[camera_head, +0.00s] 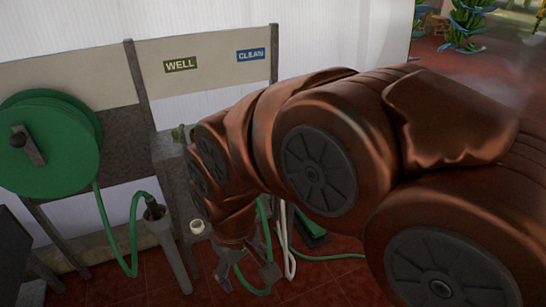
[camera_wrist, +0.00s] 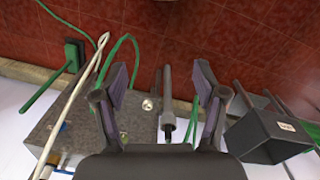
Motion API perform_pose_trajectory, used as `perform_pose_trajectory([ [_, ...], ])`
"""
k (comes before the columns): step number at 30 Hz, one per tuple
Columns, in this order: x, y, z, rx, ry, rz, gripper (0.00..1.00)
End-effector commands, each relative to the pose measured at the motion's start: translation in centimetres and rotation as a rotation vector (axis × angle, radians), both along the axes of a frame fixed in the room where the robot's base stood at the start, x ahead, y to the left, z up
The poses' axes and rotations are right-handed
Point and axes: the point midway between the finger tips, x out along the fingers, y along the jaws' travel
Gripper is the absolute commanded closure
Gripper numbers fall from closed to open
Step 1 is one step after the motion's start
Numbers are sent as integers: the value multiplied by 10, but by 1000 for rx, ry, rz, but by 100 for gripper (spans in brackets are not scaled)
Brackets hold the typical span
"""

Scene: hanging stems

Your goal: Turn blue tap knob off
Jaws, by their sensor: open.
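My gripper (camera_head: 246,268) is open and empty and points down in front of the grey wash stand; its two spread fingers also show in the wrist view (camera_wrist: 160,78). A small blue piece (camera_wrist: 66,170) shows at the lower left edge of the wrist view, beside a brass fitting; it may be the blue tap knob, but its turn position cannot be told. In the head view the area below the blue CLEAN sign (camera_head: 251,55) is hidden by my arm. A green tap knob (camera_head: 178,133) shows below the WELL sign (camera_head: 181,65).
A green hose reel (camera_head: 48,143) stands at left, its hose running to a grey tube holder (camera_head: 166,245). A white hose (camera_head: 288,240) hangs beside my gripper. The grey box (camera_wrist: 75,130) lies left of my fingers, and a black bin (camera_wrist: 265,137) lies right. Red tiled floor is open beyond.

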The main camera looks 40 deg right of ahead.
Motion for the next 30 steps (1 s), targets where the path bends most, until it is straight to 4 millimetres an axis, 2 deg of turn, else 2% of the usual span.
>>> perform_pose_trajectory([
  [1, 26, -10, -23, -8, -47, -5, 21],
  [3, 66, -26, -39, -26, -132, -7, 21],
  [9, 175, -81, -77, -73, -378, -12, 21],
  [15, 267, -150, -110, -123, -624, -21, 21],
  [21, 337, -228, -140, -183, -865, -30, 21],
  [24, 361, -271, -153, -220, -984, -35, 21],
  [30, 386, -358, -185, -304, -1210, -37, 21],
])
